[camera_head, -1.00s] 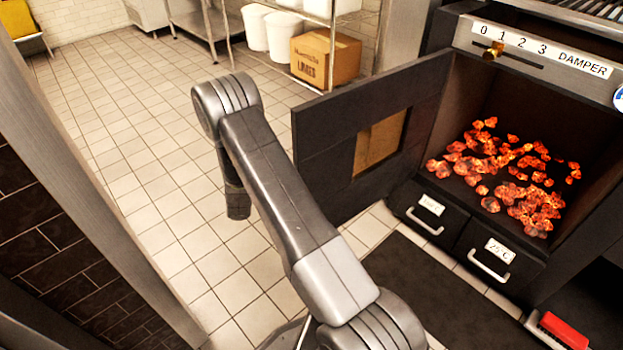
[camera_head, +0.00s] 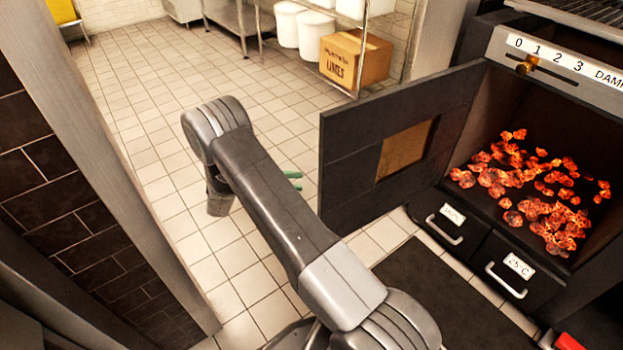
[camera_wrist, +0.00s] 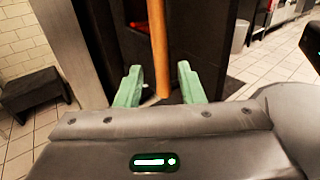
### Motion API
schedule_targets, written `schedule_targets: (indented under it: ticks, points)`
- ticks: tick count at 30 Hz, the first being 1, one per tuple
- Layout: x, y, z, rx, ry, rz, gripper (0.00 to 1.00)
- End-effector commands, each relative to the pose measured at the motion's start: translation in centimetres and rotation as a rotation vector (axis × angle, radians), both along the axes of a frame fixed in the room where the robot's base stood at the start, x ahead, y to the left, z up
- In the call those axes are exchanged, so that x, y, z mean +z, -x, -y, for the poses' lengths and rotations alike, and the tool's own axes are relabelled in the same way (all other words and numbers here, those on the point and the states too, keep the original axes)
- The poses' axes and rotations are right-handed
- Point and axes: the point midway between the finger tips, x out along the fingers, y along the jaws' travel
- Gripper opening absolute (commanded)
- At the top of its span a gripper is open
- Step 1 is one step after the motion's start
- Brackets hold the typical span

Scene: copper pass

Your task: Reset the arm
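My gripper (camera_wrist: 160,87) is open in the wrist view, its two pale green fingers apart. A brown wooden pole (camera_wrist: 157,45) shows between the fingers in the picture, touching neither; I cannot tell how far beyond them it is. In the head view, my arm reaches out over the tiled floor and bends down at its far joint. Only the green fingertips of my gripper (camera_head: 293,181) show past the arm; the rest is hidden.
An oven with glowing coals (camera_head: 540,190) stands at right, its dark door (camera_head: 350,150) swung open near my arm. Drawers (camera_head: 505,265) sit below. A brick wall edge (camera_head: 60,190) is at left. A cardboard box (camera_head: 355,60) stands on a rear shelf. Open floor lies between.

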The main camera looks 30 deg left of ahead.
Motion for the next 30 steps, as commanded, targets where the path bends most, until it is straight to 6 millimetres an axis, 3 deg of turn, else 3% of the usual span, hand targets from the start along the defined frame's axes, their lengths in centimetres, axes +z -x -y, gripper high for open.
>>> schedule_targets:
  ticks: [6,17,23,30]
  points:
    - [0.0,0.7,-1.3,-0.001,0.0,0.0,0.35]
    - [0.0,0.7,-1.2,-0.002,0.0,0.0,0.35]
    - [-0.1,-0.3,0.6,-0.003,0.001,0.0,0.35]
    - [-0.1,-2.5,4.9,-0.004,0.002,-0.001,0.35]
